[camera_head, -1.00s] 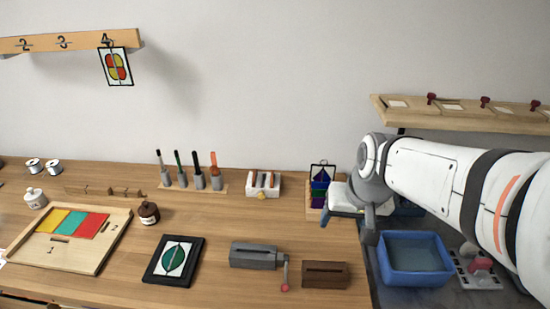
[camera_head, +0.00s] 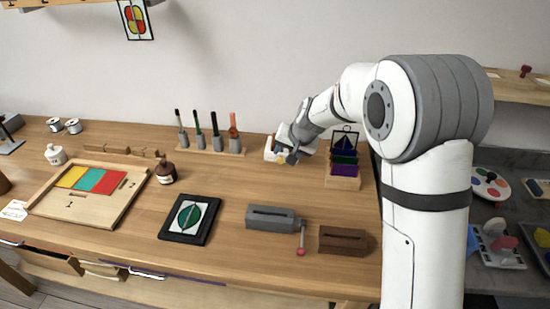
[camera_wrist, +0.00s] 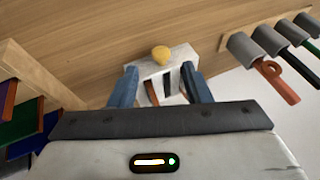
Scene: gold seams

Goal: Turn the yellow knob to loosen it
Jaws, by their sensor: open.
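The yellow knob (camera_wrist: 161,54) sits on the front of a small white block (camera_wrist: 181,74) with dark slots in its top. In the wrist view the knob is just beyond my two blue fingers. My gripper (camera_wrist: 160,80) is open, with the white block between and beyond its fingertips; I cannot tell whether they touch it. In the head view my gripper (camera_head: 289,150) is over the white block (camera_head: 270,147) at the back of the table and hides most of it. The knob (camera_head: 280,159) is partly visible there, below the gripper.
A rack of several upright tools (camera_head: 212,150) stands left of the block. A wooden stand with coloured cards (camera_head: 343,182) is close on the right. A grey box with a red-tipped lever (camera_head: 272,219) and a brown slotted box (camera_head: 345,240) stand nearer the front.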

